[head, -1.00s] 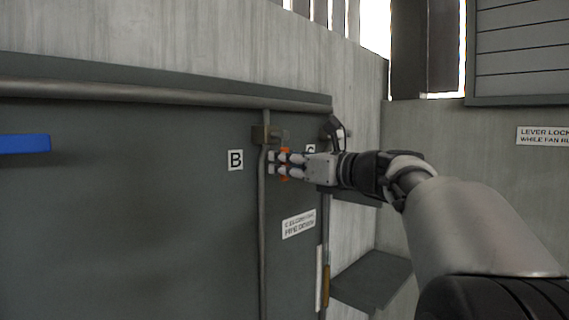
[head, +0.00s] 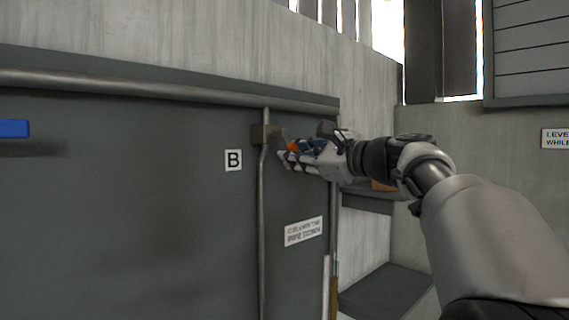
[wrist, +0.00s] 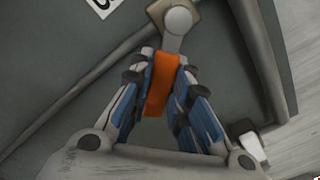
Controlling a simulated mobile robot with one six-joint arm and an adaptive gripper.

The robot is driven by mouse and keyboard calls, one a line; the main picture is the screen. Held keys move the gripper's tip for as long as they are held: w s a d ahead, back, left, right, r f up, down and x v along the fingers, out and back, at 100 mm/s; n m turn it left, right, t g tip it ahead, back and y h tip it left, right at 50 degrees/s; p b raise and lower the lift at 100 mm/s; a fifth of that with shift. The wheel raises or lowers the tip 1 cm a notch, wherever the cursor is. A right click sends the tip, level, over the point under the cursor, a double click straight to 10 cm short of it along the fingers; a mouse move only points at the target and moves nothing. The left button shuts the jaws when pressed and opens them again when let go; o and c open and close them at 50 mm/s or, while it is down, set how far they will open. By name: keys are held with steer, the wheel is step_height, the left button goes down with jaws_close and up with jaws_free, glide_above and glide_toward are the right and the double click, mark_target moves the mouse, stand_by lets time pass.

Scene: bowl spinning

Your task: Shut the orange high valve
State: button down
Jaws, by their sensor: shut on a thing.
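The orange valve handle (wrist: 161,84) shows in the wrist view between the two fingers of my gripper (wrist: 160,90), which is shut on it. The handle joins a round grey hub (wrist: 178,20) on a tan valve body at the top of that view. In the head view my gripper (head: 290,158) is at the panel, right of the vertical pipe and the brown fitting (head: 262,135). Only a small patch of the orange handle (head: 294,146) shows there; my fingers hide the rest.
A vertical pipe (head: 263,220) runs down the dark panel, beside a "B" label (head: 233,160). A blue handle (head: 14,128) is at the far left. A text label (head: 303,231) sits below my gripper. A dark ledge (head: 385,290) stands at lower right.

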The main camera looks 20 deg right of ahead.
steer(key=n, duration=0.1)
steer(key=d+r+n, duration=0.1)
steer(key=n, duration=0.1)
steer(key=shift+w, duration=0.2)
steer(key=n, duration=0.1)
steer(key=r+n, duration=0.1)
steer(key=shift+w+d+r+n, duration=0.1)
steer(key=shift+d+r+n, duration=0.05)
steer(key=shift+d+n, duration=0.15)
steer(key=shift+d+r+n, duration=0.1)
steer(key=shift+r+n, duration=0.45)
steer(key=shift+n, duration=0.55)
steer(key=shift+d+r+n, duration=0.1)
steer(key=shift+r+n, duration=0.45)
steer(key=shift+n, duration=0.55)
steer(key=c, duration=1.5)
jaws_free()
steer(key=v, duration=1.2)
steer(key=shift+r, duration=0.1)
